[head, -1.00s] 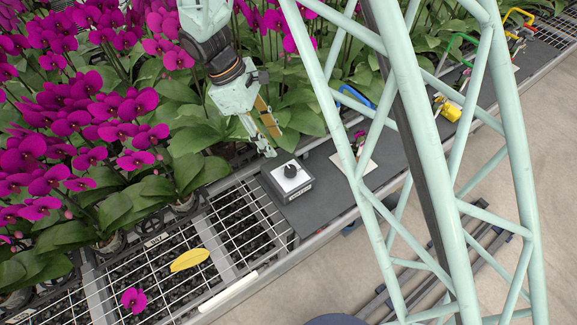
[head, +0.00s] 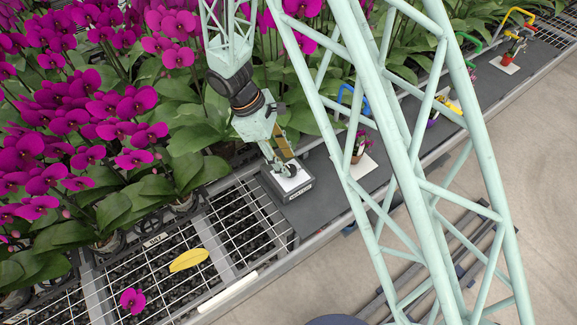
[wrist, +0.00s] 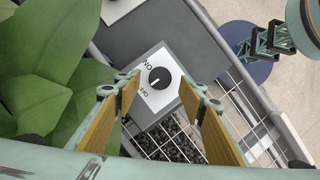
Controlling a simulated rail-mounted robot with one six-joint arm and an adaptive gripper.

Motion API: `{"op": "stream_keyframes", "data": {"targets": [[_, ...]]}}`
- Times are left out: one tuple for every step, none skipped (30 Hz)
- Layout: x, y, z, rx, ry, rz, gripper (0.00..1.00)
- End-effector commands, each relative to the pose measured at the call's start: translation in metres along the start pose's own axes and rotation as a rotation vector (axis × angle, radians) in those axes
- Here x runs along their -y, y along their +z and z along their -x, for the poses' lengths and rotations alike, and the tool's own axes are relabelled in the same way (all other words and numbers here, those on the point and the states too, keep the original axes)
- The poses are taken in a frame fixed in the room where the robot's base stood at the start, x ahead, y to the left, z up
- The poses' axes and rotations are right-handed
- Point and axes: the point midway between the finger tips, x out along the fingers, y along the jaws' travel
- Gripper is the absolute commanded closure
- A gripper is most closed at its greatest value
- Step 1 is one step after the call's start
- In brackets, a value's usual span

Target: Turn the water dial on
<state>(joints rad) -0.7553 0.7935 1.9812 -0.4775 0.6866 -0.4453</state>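The water dial (wrist: 160,77) is a round black knob on the white top of a dark grey box (head: 292,190). In the wrist view the white plate carries the words ON and OFF, and the knob's pale mark points toward the OFF side. My gripper (wrist: 160,86) is open, with its two tan-padded fingers either side of the knob in that view. I cannot tell whether they touch it. In the head view my gripper (head: 284,166) is right at the dial and partly covers it.
The box stands on a dark bench mat beside a wire grid (head: 237,222) with a yellow leaf (head: 189,260) on it. Orchids (head: 110,130) crowd the left and back. A small potted plant (head: 358,152) stands on a white card to the right.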

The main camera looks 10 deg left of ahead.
Motion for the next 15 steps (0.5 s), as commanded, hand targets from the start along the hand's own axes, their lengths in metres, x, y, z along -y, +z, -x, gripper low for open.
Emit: {"op": "stream_keyframes", "data": {"targets": [[0.0, 0.0, -0.007, 0.001, -0.002, -0.001, 0.63], [0.0, 0.0, -0.01, 0.001, -0.002, -0.001, 0.63], [0.0, 0.001, -0.014, 0.001, -0.002, -0.001, 0.63], [0.0, 0.001, -0.017, 0.001, -0.002, -0.001, 0.63], [0.0, 0.0, -0.02, 0.001, -0.001, 0.0, 0.63], [0.0, 0.0, -0.023, 0.001, -0.001, 0.0, 0.63], [0.0, 0.0, -0.025, 0.001, -0.001, 0.0, 0.63], [0.0, 0.0, -0.026, 0.001, -0.001, 0.0, 0.63], [0.001, 0.0, -0.028, 0.001, -0.001, 0.0, 0.63], [0.001, 0.0, -0.029, 0.001, -0.001, 0.0, 0.63], [0.001, 0.0, -0.03, 0.001, -0.001, 0.0, 0.63], [0.001, 0.0, -0.031, 0.001, -0.001, -0.001, 0.63], [0.001, 0.0, -0.032, 0.0, -0.001, -0.001, 0.63], [0.001, 0.0, -0.032, 0.0, -0.001, -0.001, 0.63], [0.001, 0.0, -0.032, 0.0, -0.001, -0.001, 0.63]]}}
